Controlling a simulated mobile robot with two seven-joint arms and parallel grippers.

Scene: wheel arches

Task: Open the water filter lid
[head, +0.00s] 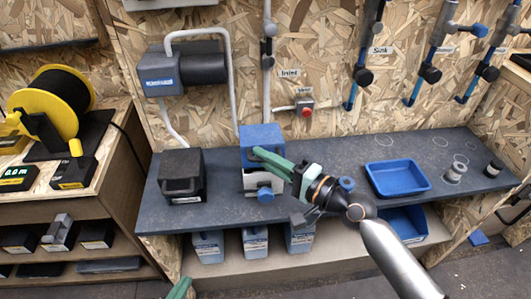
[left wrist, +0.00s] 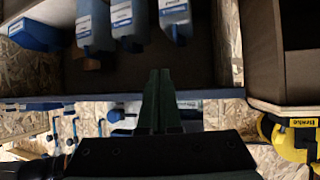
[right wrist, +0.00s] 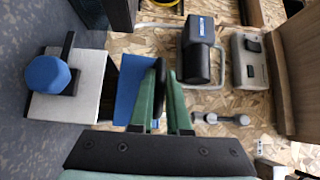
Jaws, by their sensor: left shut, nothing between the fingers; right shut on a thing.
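The water filter stands on the grey bench, with a white body (head: 258,180) and a blue knob (head: 265,194) on its front. Its blue lid (head: 261,134) stands raised above the body, with a dark gap between them. The lid (right wrist: 128,90), white body (right wrist: 72,100) and knob (right wrist: 47,75) also show in the right wrist view. My right gripper (head: 262,157) is at the lid, shut on a dark part beside it, likely its handle; the fingers partly hide it. My left gripper (left wrist: 160,78) is shut and empty, low in front of the bench; only a green bit shows in the head view.
A black box (head: 181,176) stands left of the filter. A blue tray (head: 397,177) and small cylinders (head: 454,172) are to the right. Blue-grey containers (head: 255,243) sit on the shelf below. A pump-like unit (head: 180,70) and pipes are on the wall behind.

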